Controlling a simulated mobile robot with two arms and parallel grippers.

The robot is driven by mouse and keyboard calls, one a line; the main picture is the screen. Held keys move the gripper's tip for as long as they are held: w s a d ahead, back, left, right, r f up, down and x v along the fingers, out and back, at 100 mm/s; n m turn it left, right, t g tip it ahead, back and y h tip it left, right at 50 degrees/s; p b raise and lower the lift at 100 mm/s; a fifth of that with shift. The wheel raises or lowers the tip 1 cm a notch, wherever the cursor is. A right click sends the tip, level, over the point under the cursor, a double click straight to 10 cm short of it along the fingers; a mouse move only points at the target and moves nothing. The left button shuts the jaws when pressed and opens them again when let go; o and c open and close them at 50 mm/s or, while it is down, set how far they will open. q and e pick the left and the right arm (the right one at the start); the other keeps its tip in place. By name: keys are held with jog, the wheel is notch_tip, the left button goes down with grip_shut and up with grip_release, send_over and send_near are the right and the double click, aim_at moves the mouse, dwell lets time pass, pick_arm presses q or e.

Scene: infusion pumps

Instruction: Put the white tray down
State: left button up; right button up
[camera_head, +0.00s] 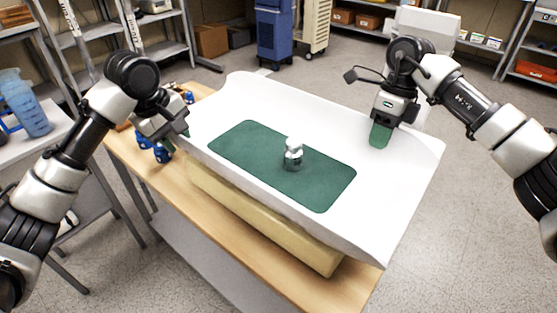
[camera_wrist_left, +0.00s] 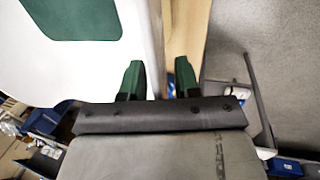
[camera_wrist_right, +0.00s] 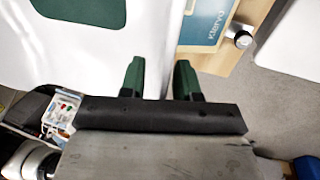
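The white tray (camera_head: 345,225) has a wide, curved rim and a dark green mat area (camera_head: 245,150). A small clear bottle with a white cap (camera_head: 293,155) stands upright on the green area. My left gripper (camera_head: 178,128) is at the tray's left edge. In the left wrist view its fingers (camera_wrist_left: 158,82) are apart, with the tray edge between them. My right gripper (camera_head: 381,134) is at the far right edge, one green finger inside the rim. In the right wrist view its fingers (camera_wrist_right: 160,80) are apart, astride the edge.
The tray is above a cream block (camera_head: 250,215) on a wooden table (camera_head: 150,165); I cannot tell whether they touch. Small blue items (camera_head: 158,148) lie at the table's left. A grey side stand with a blue jug (camera_head: 25,105) is at far left. Shelves line the back.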

jog(key=shift+r, duration=0.1)
pick_arm(q)
jog(key=v, duration=1.1)
jog(key=shift+r, duration=0.3)
pick_arm(e)
jog(key=v, duration=1.1)
jog(key=shift+r, duration=0.4)
pick_arm(q)
jog(key=shift+s+a, duration=0.1)
